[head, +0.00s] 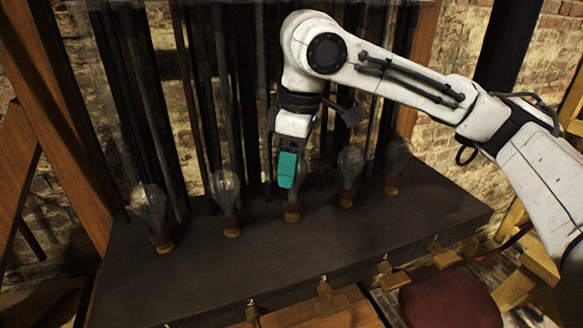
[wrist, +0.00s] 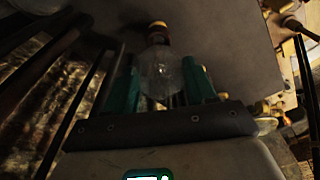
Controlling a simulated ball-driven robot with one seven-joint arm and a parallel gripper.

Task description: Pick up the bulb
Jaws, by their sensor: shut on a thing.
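The bulb in my grip is clear glass with a reddish-brown base and a tan foot. In the wrist view the bulb (wrist: 161,72) sits between the two green fingers of my gripper (wrist: 160,88). In the head view my gripper (head: 287,170) points down over the middle of the row and hides most of the glass. Only the lower part and base of this bulb (head: 291,211) show under the fingertips, at the dark bench top. The gripper is shut on the bulb. I cannot tell whether the base touches the surface.
Other bulbs stand on the dark bench (head: 200,270): a far left bulb (head: 152,212), a left bulb (head: 227,200), a right bulb (head: 348,175) close to my gripper, and a far right bulb (head: 395,165). Dark vertical rods rise behind them. Brass fittings (head: 330,298) line the front edge.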

